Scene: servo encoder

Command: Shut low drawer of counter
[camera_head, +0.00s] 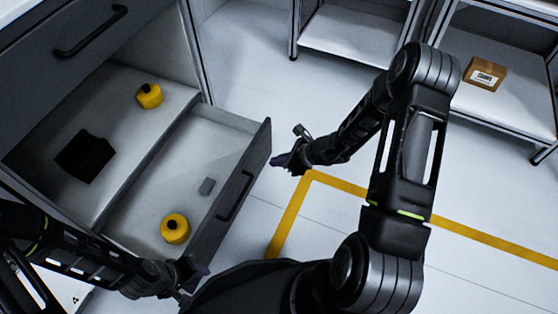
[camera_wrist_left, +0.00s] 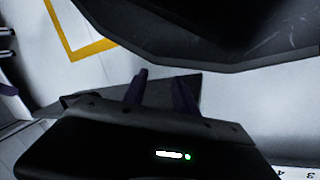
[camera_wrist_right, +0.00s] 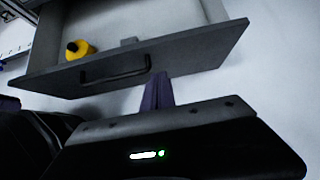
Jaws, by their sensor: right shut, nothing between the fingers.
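The low drawer of the counter stands pulled out, its dark grey front (camera_head: 255,160) facing right in the head view. Its black handle (camera_head: 236,196) also shows in the right wrist view (camera_wrist_right: 115,77). A yellow object (camera_head: 175,229) and a small grey block (camera_head: 207,186) lie inside. My right gripper (camera_head: 276,160) is shut and empty, just outside the front near its far end. In the right wrist view its fingers (camera_wrist_right: 158,92) are together before the front. My left gripper (camera_head: 196,275) is near the front's near end; its fingers stand apart in the left wrist view (camera_wrist_left: 160,90). Contact is unclear.
A closed upper drawer (camera_head: 60,70) is above. Shelves with a cardboard box (camera_head: 484,74) stand at right. Floor with yellow tape (camera_head: 340,184) is clear.

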